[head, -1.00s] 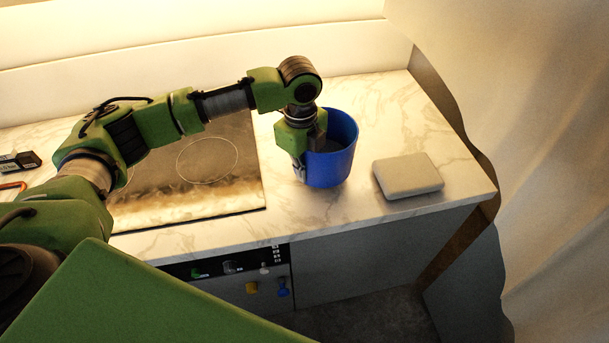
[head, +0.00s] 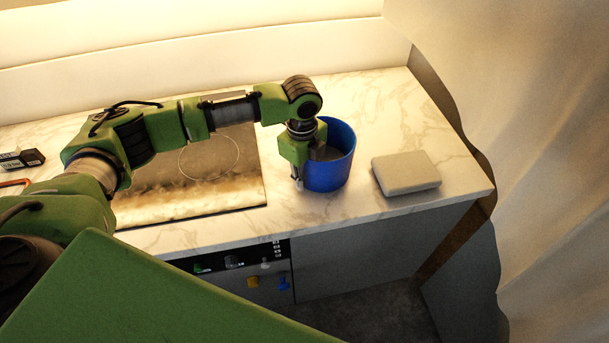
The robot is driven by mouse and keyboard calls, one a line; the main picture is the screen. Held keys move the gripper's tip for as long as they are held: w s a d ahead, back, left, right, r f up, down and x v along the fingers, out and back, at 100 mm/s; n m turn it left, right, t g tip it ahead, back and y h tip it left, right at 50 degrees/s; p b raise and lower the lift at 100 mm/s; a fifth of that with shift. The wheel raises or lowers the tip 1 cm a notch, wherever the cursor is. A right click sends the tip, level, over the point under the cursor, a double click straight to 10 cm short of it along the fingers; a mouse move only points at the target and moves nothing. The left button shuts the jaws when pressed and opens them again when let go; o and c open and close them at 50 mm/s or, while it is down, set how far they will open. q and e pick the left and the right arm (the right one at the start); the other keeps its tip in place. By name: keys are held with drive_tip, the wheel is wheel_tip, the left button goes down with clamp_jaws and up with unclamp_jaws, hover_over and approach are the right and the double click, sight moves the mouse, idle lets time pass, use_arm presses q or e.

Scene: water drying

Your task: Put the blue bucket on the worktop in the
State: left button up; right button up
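The blue bucket (head: 333,175) is upright over the marble worktop (head: 385,110), between the dark hob and a pale block. Its base is at or very near the worktop surface; I cannot tell if it touches. My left gripper (head: 305,166) points down at the bucket's left rim, with one finger outside the wall and one inside. It appears shut on the wall. The inside of the bucket looks grey, and its contents are unclear. My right gripper is not in view.
The pale block (head: 406,173) lies just right of the bucket, near the worktop's front edge. The dark hob (head: 228,180) lies to the left. A small dark box (head: 22,159) is at the far left. A curtain (head: 550,150) hangs at the right. Worktop behind the block is clear.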

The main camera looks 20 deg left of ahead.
use_arm(q)
wheel_tip(320, 180, up, 12)
drive_tip(key=b, duration=0.3)
drive_tip(key=shift+s+r, duration=0.2)
drive_tip(key=shift+s, duration=0.05)
